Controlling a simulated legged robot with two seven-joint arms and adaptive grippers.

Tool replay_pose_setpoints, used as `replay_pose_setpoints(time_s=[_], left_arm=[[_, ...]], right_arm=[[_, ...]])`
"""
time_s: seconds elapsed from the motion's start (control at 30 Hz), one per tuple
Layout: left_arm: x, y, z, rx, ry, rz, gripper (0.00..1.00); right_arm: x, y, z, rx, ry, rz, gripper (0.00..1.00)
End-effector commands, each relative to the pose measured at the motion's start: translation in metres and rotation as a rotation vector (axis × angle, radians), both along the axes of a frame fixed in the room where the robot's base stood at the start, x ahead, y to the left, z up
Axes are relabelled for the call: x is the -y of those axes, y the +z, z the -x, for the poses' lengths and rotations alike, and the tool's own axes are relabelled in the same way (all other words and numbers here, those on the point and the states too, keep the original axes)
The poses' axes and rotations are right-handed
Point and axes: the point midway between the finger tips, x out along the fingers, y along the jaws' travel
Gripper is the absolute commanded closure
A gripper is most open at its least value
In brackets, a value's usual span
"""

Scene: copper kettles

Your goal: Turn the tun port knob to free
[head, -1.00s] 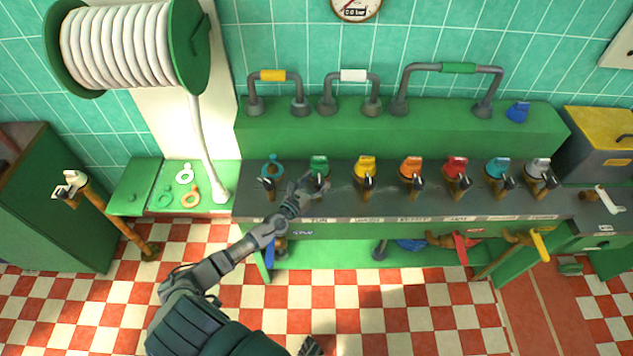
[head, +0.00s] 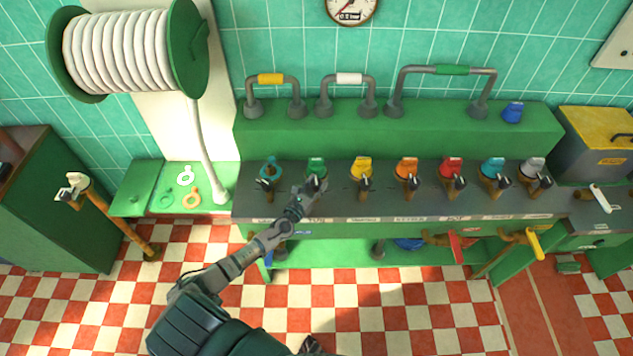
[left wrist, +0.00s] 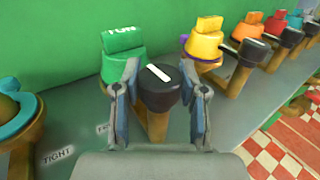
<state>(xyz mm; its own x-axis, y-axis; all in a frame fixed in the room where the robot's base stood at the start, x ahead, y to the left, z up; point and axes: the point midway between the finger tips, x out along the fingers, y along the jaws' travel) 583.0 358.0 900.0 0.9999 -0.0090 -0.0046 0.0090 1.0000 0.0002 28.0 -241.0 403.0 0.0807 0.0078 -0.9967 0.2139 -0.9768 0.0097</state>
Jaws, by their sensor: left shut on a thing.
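The tun port has a green cap (head: 316,167), which reads TUN in the left wrist view (left wrist: 122,40). In front of it is a black knob (left wrist: 158,86) with a white line on top, slanting from upper left to lower right. My left gripper (left wrist: 160,95) is shut on this knob, one finger on each side. In the head view, my left gripper (head: 312,190) reaches the port from below and partly hides the knob. On the grey deck, a TIGHT label (left wrist: 57,155) and a partly hidden label beginning FR show left of the fingers. My right gripper is not seen.
A teal port (head: 267,172) stands close on the left and a yellow port (head: 362,168) on the right, with further knobbed ports beyond. Pipe loops (head: 350,78) rise behind. A hose reel (head: 125,50) hangs at upper left.

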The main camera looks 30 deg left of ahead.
Motion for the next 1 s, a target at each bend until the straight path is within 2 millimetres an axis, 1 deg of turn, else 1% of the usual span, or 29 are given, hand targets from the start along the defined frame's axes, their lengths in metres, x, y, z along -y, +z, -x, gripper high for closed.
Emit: replay_pose_setpoints(time_s=[0.03,0.17,0.3,0.4,0.53,0.7,1.0], left_arm=[[0.001,0.010,-0.002,0.009,0.024,0.004,0.93],[0.001,0.012,-0.002,0.010,0.101,0.005,0.93],[0.001,0.012,-0.002,0.009,0.231,0.007,0.93],[0.001,0.010,-0.002,0.010,0.326,0.005,0.93],[0.001,0.008,-0.002,0.010,0.444,0.004,0.93],[0.001,0.007,-0.003,0.012,0.578,0.002,0.93],[0.001,0.006,-0.003,0.012,0.739,0.000,0.93]], right_arm=[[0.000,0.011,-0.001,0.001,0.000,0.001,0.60],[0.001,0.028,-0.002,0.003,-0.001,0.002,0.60],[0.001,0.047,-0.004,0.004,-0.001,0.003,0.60],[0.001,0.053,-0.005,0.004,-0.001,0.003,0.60],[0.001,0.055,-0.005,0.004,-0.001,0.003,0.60],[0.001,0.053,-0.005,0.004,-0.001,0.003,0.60],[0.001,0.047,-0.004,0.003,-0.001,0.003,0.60]])
